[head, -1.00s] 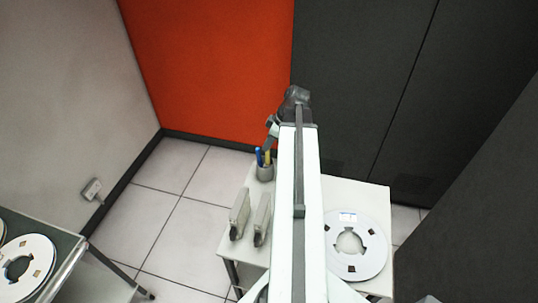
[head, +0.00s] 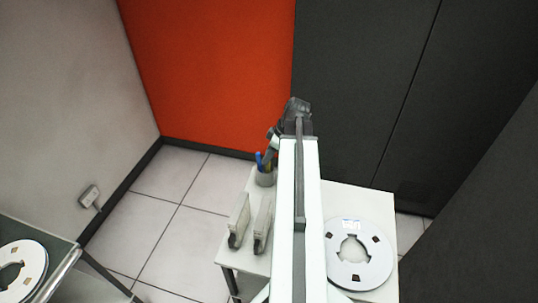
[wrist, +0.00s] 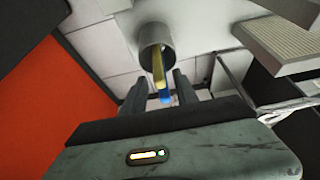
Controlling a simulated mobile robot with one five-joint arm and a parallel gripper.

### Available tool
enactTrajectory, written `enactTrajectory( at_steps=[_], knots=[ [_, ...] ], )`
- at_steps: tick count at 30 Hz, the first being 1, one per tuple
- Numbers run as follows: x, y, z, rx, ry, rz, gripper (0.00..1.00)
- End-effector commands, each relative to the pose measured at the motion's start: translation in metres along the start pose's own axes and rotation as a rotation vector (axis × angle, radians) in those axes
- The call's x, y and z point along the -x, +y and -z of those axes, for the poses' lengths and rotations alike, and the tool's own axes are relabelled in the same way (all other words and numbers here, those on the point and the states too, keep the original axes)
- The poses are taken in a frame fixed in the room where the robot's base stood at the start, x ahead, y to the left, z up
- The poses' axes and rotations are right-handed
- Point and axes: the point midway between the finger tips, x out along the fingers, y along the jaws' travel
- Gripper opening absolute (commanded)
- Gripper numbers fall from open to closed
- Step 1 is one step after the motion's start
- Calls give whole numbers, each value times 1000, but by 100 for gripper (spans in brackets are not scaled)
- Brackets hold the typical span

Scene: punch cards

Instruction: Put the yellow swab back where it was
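The yellow swab (wrist: 158,68) stands in a grey cylindrical cup (wrist: 155,42) on the white table, leaning beside a blue pen-like item (wrist: 165,97). The cup (head: 265,178) and the blue item (head: 260,161) also show in the head view, just left of my arm; the swab is mostly hidden there. My gripper (wrist: 158,78) is open. Its two dark fingers stand apart, with the swab and the blue item appearing between them in the wrist view; neither finger clearly touches them. In the head view my gripper (head: 272,140) is just above the cup.
Two upright pale card blocks (head: 239,217) (head: 263,222) stand on the white table (head: 343,196), in front of the cup. A white tape reel (head: 358,270) lies to the right. Another reel (head: 20,265) is on a table at lower left. Orange wall and dark cabinets stand behind.

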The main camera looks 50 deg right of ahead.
Motion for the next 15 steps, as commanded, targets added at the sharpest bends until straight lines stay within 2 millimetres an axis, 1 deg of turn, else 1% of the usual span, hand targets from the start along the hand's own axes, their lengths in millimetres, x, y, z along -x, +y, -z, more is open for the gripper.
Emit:
enactTrajectory(
  at_steps=[5, 8, 11, 15],
  knots=[
    [13, 0, 2, -1, 0, 0, 35],
    [30, 0, 3, -3, 0, -1, 35],
    [52, 0, 5, -2, 0, 0, 35],
    [88, 0, 5, -3, 0, -1, 35]
  ],
)
